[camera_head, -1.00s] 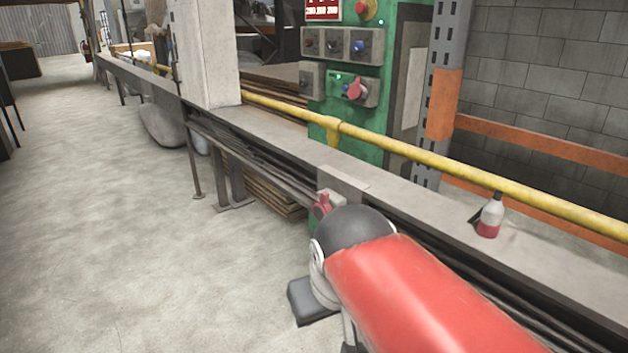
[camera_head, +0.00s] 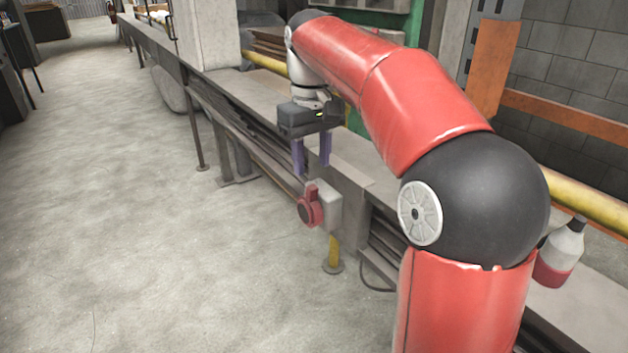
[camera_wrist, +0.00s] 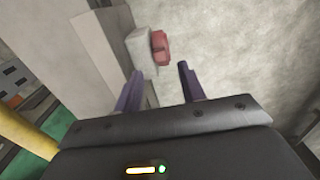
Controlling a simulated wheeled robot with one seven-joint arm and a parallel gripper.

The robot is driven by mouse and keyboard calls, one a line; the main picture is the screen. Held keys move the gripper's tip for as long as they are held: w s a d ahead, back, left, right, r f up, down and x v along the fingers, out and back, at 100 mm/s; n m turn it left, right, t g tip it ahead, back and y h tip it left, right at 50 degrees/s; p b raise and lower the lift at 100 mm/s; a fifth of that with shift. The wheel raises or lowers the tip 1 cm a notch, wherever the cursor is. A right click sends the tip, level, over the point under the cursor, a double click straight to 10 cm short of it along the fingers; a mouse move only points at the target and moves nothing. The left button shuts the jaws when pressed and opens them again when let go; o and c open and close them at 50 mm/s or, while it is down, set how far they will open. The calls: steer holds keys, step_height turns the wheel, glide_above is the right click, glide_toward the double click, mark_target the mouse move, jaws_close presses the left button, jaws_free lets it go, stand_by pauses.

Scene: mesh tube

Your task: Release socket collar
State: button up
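The red socket collar (camera_head: 311,206) sits on the front of a light grey socket box (camera_head: 329,207) at the side of the long rail. In the wrist view the collar (camera_wrist: 160,48) and the box (camera_wrist: 141,47) show beyond my fingertips. My gripper (camera_head: 312,168) points down above the box and collar, apart from them. In the wrist view my gripper (camera_wrist: 160,70) has its two purple fingers spread with nothing between them. Fine detail of the collar is too small to tell.
A long grey metal rail (camera_head: 352,150) runs beside the collar, with a yellow pipe (camera_head: 590,203) behind it. A red and white bottle (camera_head: 560,255) stands on the rail at the right, partly hidden by my arm. The concrete floor (camera_head: 130,200) at the left is clear.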

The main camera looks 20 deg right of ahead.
mark_target(312, 186)
step_height(312, 186, down, 5)
steer(key=shift+f+b, duration=0.2)
steer(key=shift+b, duration=0.4)
jaws_close()
steer(key=shift+r+p, duration=0.15)
steer(key=shift+p, duration=0.15)
